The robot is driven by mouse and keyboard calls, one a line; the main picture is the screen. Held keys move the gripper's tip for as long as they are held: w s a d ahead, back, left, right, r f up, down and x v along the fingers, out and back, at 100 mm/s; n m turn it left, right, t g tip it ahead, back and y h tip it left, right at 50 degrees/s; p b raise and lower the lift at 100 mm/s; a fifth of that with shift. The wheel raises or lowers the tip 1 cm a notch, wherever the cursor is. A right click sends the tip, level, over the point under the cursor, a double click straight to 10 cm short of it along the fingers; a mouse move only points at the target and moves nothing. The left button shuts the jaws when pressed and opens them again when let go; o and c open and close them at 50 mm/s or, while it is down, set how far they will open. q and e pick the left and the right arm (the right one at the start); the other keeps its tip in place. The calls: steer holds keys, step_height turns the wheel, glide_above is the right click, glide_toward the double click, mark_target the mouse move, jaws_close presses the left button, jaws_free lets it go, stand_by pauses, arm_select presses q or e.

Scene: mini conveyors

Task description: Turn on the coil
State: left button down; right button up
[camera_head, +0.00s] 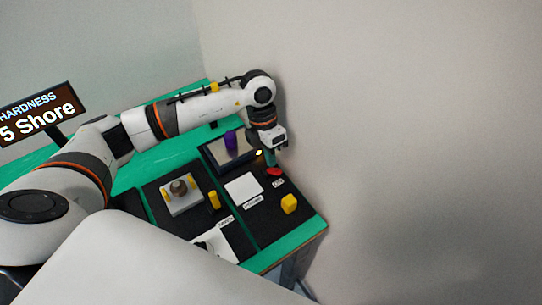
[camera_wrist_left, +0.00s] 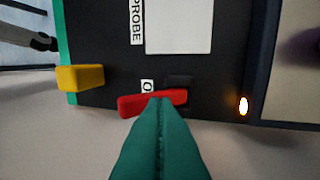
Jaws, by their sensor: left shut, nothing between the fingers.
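A red rocker-like switch (camera_head: 275,171) sits on the black panel near the wall side. A small white label (camera_head: 278,183), partly hidden in the wrist view, lies beside it. In the left wrist view the red switch (camera_wrist_left: 138,103) lies right at my green fingertips, which cover part of it. Whether they touch it I cannot tell. My left gripper (camera_head: 270,160) points down over the switch, shut and empty; its fingertips (camera_wrist_left: 160,99) are together. A small lamp (camera_head: 258,153) near the switch glows yellow-white, also in the wrist view (camera_wrist_left: 243,105). My right gripper does not show.
A white pad (camera_head: 243,188) labelled PROBE lies beside the switch. A yellow block (camera_head: 289,204) stands near the table corner. A purple cylinder (camera_head: 230,140) is on a grey surface behind. A yellow cylinder (camera_head: 214,200) and a white fixture (camera_head: 184,205) stand left. The wall is close.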

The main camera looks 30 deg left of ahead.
arm_select(q)
step_height(320, 180, up, 4)
steer(key=w+a+f, duration=0.1)
steer(key=w+a, duration=0.1)
steer(key=s+d+r+b+v, duration=0.1)
steer(key=d+v, duration=0.1)
steer(key=v, duration=0.7)
glide_above(271, 169)
steer(key=shift+w+f, duration=0.1)
steer(key=shift+f, duration=0.2)
